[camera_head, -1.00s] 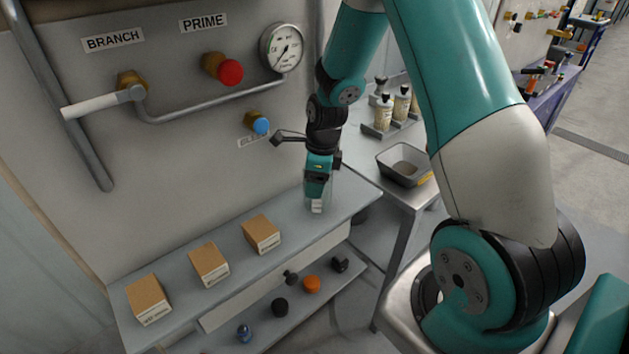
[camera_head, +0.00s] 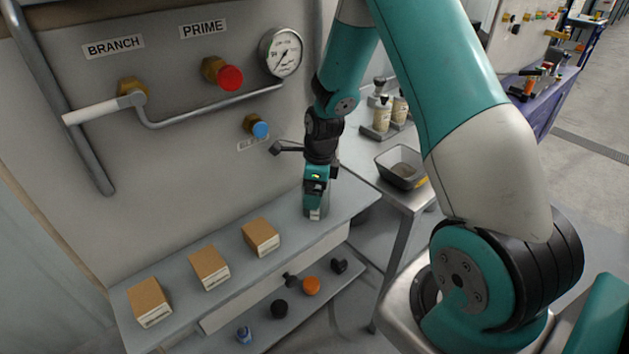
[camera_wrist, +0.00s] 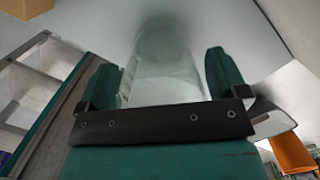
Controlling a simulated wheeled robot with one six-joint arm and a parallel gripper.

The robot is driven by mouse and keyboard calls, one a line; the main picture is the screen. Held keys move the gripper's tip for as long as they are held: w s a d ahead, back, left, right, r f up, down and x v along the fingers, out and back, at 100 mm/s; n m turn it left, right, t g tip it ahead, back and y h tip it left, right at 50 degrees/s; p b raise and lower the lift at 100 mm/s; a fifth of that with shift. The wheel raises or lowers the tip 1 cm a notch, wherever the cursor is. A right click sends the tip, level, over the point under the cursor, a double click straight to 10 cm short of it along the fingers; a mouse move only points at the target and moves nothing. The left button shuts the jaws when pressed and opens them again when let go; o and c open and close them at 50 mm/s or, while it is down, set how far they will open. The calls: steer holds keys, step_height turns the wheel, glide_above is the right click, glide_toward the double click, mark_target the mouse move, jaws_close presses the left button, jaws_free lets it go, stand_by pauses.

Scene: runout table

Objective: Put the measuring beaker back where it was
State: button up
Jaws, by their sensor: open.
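The measuring beaker (camera_wrist: 162,62) is clear and stands between the two teal fingers of my gripper (camera_wrist: 165,80) in the wrist view. The jaws are open, with one finger on each side of it. In the head view my gripper (camera_head: 315,208) points down at the right part of the grey shelf (camera_head: 215,297), near the wall panel. There the beaker is almost wholly hidden by the gripper. I cannot tell whether either finger touches the glass.
Several cardboard boxes, the nearest one (camera_head: 261,237), stand in a row left of my gripper. A lower shelf holds small fittings, including an orange one (camera_head: 311,286). A grey tray (camera_head: 401,168) and bottles stand on the side table. A blue knob (camera_head: 260,129) projects from the panel.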

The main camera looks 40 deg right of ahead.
step_height(320, 180, up, 11)
steer(key=d+b, duration=0.1)
steer(key=b, duration=0.1)
steer(key=s+a+r+n+y, duration=0.1)
steer(key=s+a+r+n, duration=0.35)
steer(key=a+n, duration=0.4)
steer(key=s+a+r+n+y, duration=0.1)
steer(key=s+a+r+n, duration=0.35)
steer(key=a+n, duration=0.35)
steer(key=s+a+r+n, duration=0.1)
steer(key=s+a+n, duration=0.2)
steer(key=s+n, duration=0.3)
steer(key=s+a+n+g+y, duration=0.1)
steer(key=s+a+n, duration=0.2)
steer(key=s+n, duration=0.4)
steer(key=n, duration=0.4)
steer(key=shift+s+a+r, duration=0.3)
steer(key=shift+a+r, duration=0.05)
steer(key=shift+r, duration=0.05)
